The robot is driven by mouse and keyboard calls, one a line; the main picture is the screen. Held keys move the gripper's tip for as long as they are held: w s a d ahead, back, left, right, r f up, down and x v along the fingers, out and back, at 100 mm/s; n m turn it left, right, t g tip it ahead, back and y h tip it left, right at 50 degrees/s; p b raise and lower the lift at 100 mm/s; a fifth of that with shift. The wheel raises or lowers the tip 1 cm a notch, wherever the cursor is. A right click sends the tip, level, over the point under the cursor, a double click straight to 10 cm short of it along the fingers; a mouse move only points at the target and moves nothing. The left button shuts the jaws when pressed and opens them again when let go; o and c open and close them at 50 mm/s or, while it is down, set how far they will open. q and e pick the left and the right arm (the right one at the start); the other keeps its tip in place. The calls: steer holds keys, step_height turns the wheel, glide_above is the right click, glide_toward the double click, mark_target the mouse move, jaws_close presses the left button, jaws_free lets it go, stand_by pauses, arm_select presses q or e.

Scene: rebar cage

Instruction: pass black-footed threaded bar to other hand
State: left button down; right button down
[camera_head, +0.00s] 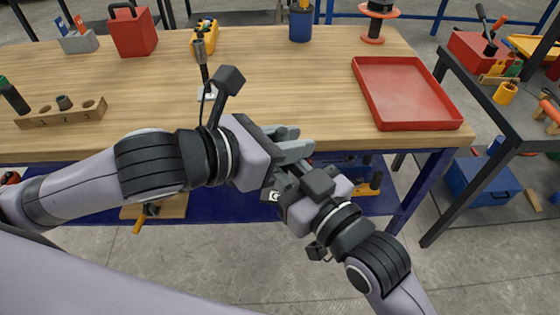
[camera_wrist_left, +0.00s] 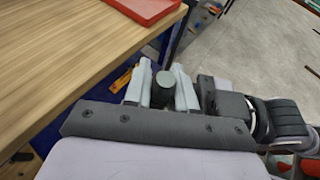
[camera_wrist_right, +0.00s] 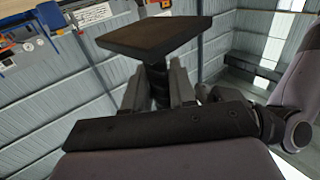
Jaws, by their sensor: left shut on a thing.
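The black-footed threaded bar shows best in the right wrist view, where its dark square foot (camera_wrist_right: 155,36) sits above a short dark shaft (camera_wrist_right: 157,80). My left gripper (camera_head: 296,146) is shut on the bar; a dark round end (camera_wrist_left: 165,79) shows between its fingers in the left wrist view. My right gripper (camera_head: 284,182) is close against the left one, its fingers on either side of the shaft below the foot. Whether they touch the shaft is unclear. In the head view the grippers hide most of the bar.
Both grippers are in front of the wooden bench (camera_head: 300,75), over its front edge. A red tray (camera_head: 405,92) lies at its right end. A holed wooden block (camera_head: 62,112) is at left. A yellow item (camera_head: 205,37) and red container (camera_head: 133,32) stand behind. The bench middle is mostly clear.

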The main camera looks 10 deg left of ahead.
arm_select(q)
steer(key=c, duration=0.8)
jaws_free()
steer(key=shift+c, duration=0.2)
steer(key=shift+r, duration=0.1)
